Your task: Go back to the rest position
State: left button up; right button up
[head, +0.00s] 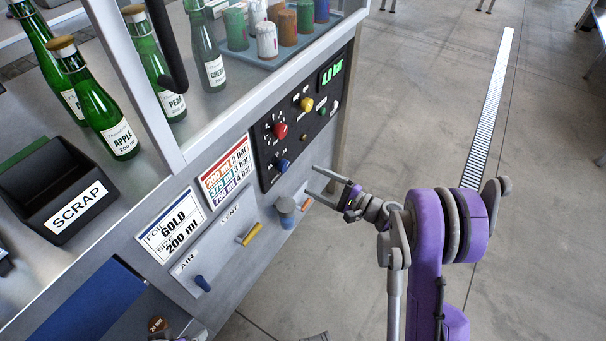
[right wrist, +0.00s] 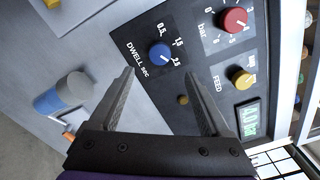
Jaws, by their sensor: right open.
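My right gripper (head: 311,181) is open and empty in front of the machine's front face, below and right of the black control panel (head: 325,108). In the right wrist view its two fingers (right wrist: 160,74) are spread apart, with the blue DWELL knob (right wrist: 161,54) showing between and beyond the tips. I cannot tell the exact gap, but nothing is held. The blue knob also shows in the head view (head: 283,165). My left gripper is not clearly visible.
The panel has a red knob (head: 280,130), a yellow knob (head: 306,104) and a green display (head: 332,76). A blue-grey cylinder (head: 286,211) and yellow handle (head: 250,234) sit on the front face. Green bottles and a SCRAP bin (head: 60,186) stand at left. Open floor lies at right.

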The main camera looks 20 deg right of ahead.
jog(key=shift+v, duration=0.85)
jog(key=shift+a, duration=0.1)
jog(key=s+a+r+n+g+h, duration=0.1)
jog(key=s+a+n+g+h, duration=0.3)
jog(key=s+a+n+g, duration=0.55)
jog(key=s+d+n+h, duration=0.3)
jog(key=s+n+h, duration=0.4)
jog(key=s, duration=1.2)
pick_arm(q)
notch_tip(320, 180, up, 24)
jog(key=w+t+p, duration=0.1)
jog(key=p, duration=2)
jog(key=shift+w, duration=0.2)
pick_arm(e)
notch_tip(320, 180, up, 24)
jog(key=w, duration=0.2)
jog(key=shift+t, duration=0.35)
